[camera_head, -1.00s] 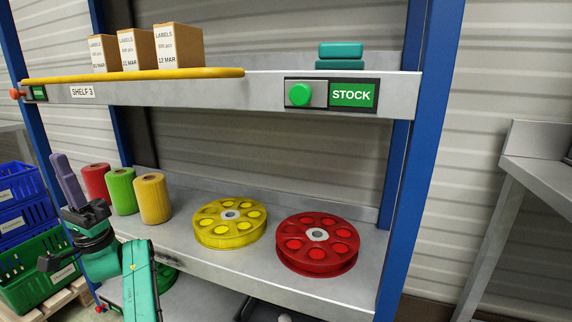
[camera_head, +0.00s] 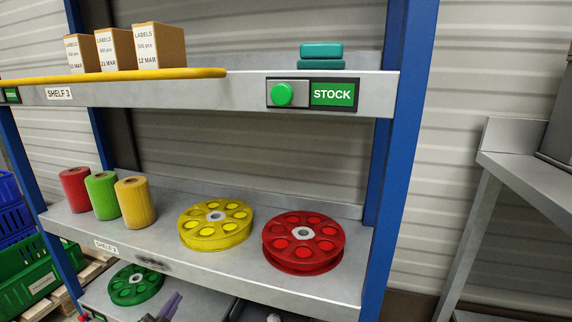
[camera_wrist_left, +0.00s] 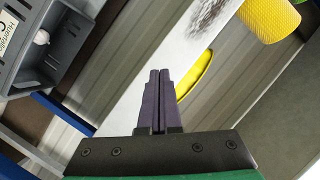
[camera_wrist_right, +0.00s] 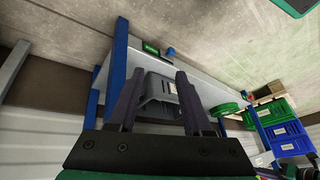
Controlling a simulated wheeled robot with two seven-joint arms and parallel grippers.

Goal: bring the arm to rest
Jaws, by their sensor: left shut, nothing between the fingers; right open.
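My left gripper (camera_head: 167,307) shows at the bottom edge of the head view, in front of the lower shelf, with only its purple fingers in sight. In the left wrist view its two fingers (camera_wrist_left: 158,76) lie together and hold nothing. The shelf edge and part of a yellow reel (camera_wrist_left: 196,74) show behind them. My right gripper (camera_wrist_right: 158,84) is seen only in the right wrist view. Its fingers stand apart with nothing held between them, and a grey bin (camera_wrist_right: 158,98) shows beyond the gap.
The shelf holds red (camera_head: 75,189), green (camera_head: 102,195) and yellow (camera_head: 135,203) rolls, a yellow reel (camera_head: 215,224) and a red reel (camera_head: 302,243). A green reel (camera_head: 136,285) sits below. Blue posts (camera_head: 402,150) frame the rack. A grey bench (camera_head: 520,170) stands at right.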

